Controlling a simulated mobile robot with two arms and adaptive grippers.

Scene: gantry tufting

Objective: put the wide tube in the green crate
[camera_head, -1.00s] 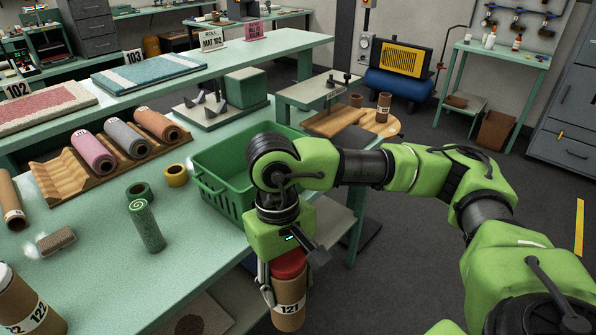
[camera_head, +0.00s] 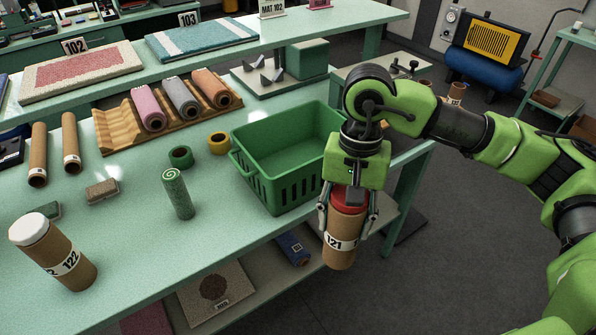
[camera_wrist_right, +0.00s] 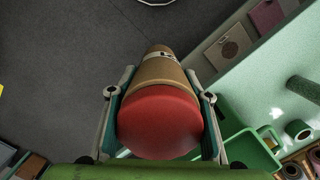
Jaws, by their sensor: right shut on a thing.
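My right gripper (camera_head: 347,222) is shut on a wide brown cardboard tube (camera_head: 342,248) with a red cap and a label reading 121. The tube hangs roughly upright, cap up, beyond the table's front edge and to the right of the green crate. In the right wrist view the red cap (camera_wrist_right: 160,122) lies between the two fingers. The green crate (camera_head: 287,190) stands on the table near its right end and looks empty; the gripper and arm cover its right end. Part of the crate (camera_wrist_right: 250,150) shows at the lower right of the wrist view. My left gripper is out of view.
Another wide tube (camera_head: 55,255), white-capped and labelled 122, stands at the front left. A green roll (camera_head: 176,193), a green ring (camera_head: 181,157) and a yellow ring (camera_head: 219,143) stand left of the crate. A wooden rack (camera_head: 120,125) holds several coloured rolls behind them.

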